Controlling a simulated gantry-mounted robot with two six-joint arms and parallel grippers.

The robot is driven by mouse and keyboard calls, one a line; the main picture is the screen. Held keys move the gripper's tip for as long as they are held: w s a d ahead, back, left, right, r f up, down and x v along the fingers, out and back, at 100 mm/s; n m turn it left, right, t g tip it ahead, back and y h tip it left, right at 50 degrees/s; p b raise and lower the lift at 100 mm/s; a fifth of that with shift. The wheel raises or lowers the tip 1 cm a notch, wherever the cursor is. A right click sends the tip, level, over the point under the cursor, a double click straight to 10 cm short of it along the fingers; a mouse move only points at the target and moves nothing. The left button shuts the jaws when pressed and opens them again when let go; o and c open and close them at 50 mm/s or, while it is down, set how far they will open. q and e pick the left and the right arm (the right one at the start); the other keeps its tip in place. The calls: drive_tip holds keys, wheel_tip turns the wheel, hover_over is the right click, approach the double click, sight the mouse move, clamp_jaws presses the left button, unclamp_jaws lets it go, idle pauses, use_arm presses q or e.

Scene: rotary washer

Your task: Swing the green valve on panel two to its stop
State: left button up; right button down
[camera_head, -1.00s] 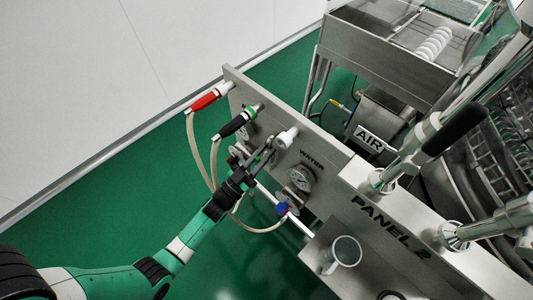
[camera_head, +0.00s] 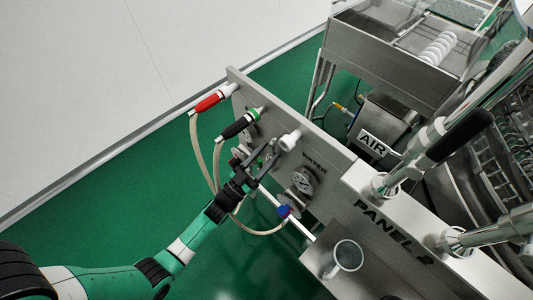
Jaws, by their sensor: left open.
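Panel 2 (camera_head: 371,206) is a steel panel running diagonally through the middle. My left gripper (camera_head: 267,156) is open at the panel's face, just left of the WATER label (camera_head: 315,165). A small patch of green (camera_head: 262,157) shows at its fingers and seems to be part of the green valve. The fingers hide most of it, so I cannot tell the handle's angle or whether they touch it. My right gripper is not in view.
A mug (camera_head: 346,256) stands on a steel ledge at lower right. Green floor is clear at left.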

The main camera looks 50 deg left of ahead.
use_arm(q)
drive_tip(key=v, duration=1.1)
drive_tip(key=shift+s+f+p, duration=0.2)
drive_tip(key=shift+s+p, duration=0.05)
drive_tip(key=shift+p, duration=0.05)
